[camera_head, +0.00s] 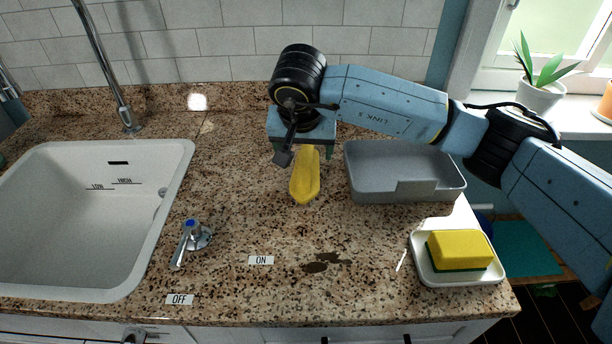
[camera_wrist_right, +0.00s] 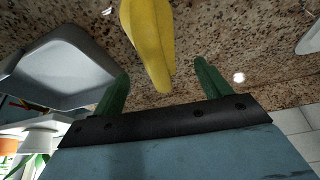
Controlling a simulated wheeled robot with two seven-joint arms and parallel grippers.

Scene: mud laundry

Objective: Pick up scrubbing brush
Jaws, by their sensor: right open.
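The scrubbing brush (camera_head: 305,178) is a long yellow piece lying on the granite counter in the middle of the head view; its far end is hidden under my right gripper. My right gripper (camera_head: 303,153) hangs over that far end, pointing down, open and empty. In the right wrist view the brush (camera_wrist_right: 150,42) runs from the top edge toward the gap between the two green fingertips of the gripper (camera_wrist_right: 163,75), with space on both sides. No finger visibly touches it. My left gripper is not in view.
A grey tray (camera_head: 430,190) stands just right of the brush. A white dish (camera_head: 455,279) holds a yellow sponge (camera_head: 460,250) at the front right. A white sink (camera_head: 80,215) and a tap lever (camera_head: 190,238) are on the left.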

